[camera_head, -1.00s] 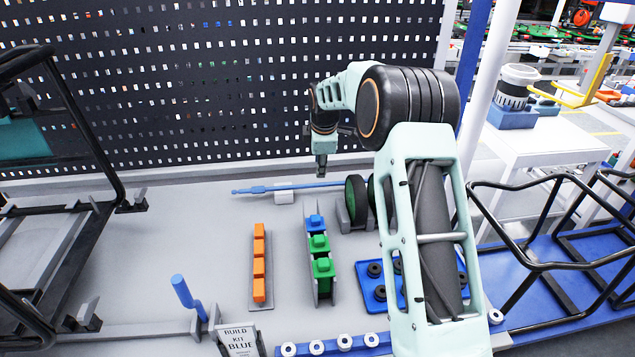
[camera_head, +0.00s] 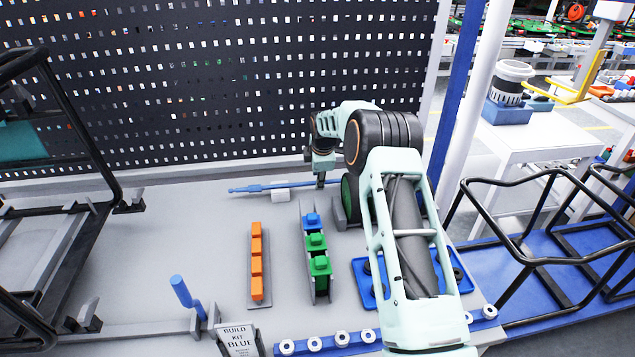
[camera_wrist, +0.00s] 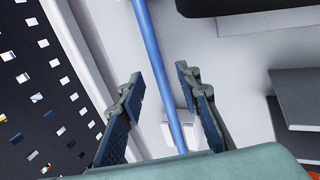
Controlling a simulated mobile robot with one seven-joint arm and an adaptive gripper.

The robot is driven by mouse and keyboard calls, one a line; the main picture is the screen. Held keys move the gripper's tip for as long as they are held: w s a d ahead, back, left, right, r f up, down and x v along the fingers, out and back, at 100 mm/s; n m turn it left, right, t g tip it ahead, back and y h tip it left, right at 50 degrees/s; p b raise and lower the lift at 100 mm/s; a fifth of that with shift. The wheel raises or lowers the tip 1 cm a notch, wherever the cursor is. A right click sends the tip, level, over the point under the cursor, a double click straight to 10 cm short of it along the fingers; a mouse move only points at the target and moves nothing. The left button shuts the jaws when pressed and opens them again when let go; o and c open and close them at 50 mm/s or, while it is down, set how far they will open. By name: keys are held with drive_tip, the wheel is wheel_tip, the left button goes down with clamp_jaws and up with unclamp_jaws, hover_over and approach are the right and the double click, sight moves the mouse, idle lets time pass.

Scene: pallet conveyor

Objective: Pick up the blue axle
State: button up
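The blue axle (camera_head: 256,188) is a thin blue rod lying along the back of the grey table, near the black perforated panel, over a small white block (camera_head: 280,192). It also shows in the wrist view (camera_wrist: 157,70), running lengthwise between the two fingers. My gripper (camera_head: 320,184) points down at the axle's right end in the head view. In the wrist view my gripper (camera_wrist: 160,108) is open, with a finger on each side of the axle and clear gaps to it. The axle's right end is partly hidden by my arm.
A green-hubbed wheel (camera_head: 350,198) stands close to my gripper's right. Orange blocks (camera_head: 257,262) and a rack of green and blue blocks (camera_head: 317,262) stand in front. A blue tray (camera_head: 361,284) is partly hidden by my arm. The panel (camera_head: 200,90) bounds the back.

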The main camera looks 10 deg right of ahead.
drive_tip(key=shift+x, duration=0.9)
drive_tip(key=shift+c, duration=0.6)
clamp_jaws()
drive_tip(key=shift+w+r, duration=0.2)
